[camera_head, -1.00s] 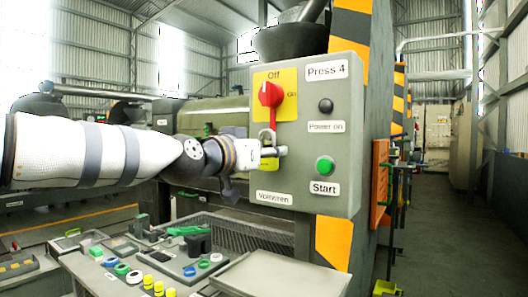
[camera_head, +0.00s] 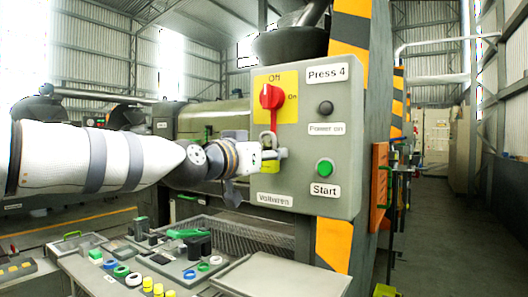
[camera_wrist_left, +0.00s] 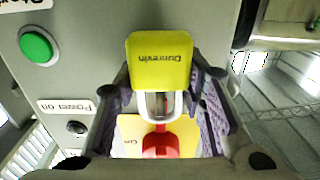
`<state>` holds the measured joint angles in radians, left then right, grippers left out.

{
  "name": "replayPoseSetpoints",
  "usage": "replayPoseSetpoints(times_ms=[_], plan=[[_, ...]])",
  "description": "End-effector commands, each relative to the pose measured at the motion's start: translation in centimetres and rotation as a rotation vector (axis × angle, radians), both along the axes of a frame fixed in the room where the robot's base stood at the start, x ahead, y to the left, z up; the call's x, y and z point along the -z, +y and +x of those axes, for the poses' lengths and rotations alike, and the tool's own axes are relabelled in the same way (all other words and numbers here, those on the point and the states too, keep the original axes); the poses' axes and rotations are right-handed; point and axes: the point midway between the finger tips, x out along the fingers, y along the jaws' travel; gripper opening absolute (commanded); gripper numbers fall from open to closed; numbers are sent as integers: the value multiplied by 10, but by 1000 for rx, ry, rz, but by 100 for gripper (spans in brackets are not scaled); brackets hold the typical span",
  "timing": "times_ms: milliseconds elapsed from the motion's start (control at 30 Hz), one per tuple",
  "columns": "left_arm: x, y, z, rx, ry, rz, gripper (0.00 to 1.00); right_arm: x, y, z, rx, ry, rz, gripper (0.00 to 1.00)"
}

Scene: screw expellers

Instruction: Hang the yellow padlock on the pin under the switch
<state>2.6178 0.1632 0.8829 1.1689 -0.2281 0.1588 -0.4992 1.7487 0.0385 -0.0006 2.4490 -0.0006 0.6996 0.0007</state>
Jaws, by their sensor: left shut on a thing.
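The yellow padlock (camera_wrist_left: 160,60) fills the middle of the left wrist view, its body marked "Dunrevin". Its pale shackle (camera_wrist_left: 160,103) points toward the red switch (camera_wrist_left: 160,148). My left gripper (camera_wrist_left: 160,75) is shut on the padlock, with a finger on each side of the body. In the head view, my left gripper (camera_head: 268,154) is at the grey switch box, just below the red switch (camera_head: 270,97) on its yellow plate. The shackle overlaps the area under the switch there. I cannot tell whether it is around the pin. My right gripper is not in view.
The grey box (camera_head: 345,150) also carries a dark lamp and a green Start button (camera_head: 325,168) right of the gripper. Below is a bench with a mesh tray and several coloured rings, yellow pieces and a green-handled item (camera_head: 187,233). The aisle at right is clear.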

Motion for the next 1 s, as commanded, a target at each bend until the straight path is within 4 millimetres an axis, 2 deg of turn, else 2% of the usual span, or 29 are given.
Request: replayPoseSetpoints(times_ms=[33,267,300,367,867,900,1000], plan=[[6,-3,2,1,3,5,7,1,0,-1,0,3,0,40],[10,-4,2,4,9,9,7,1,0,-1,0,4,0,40],[11,-4,2,4,10,11,46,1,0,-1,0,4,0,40],[12,-4,2,5,11,12,59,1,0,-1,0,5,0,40],[12,-4,1,7,15,11,60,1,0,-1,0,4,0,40],[12,-4,1,7,15,11,73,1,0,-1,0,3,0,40],[11,-3,1,6,14,10,93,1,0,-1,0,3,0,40]])
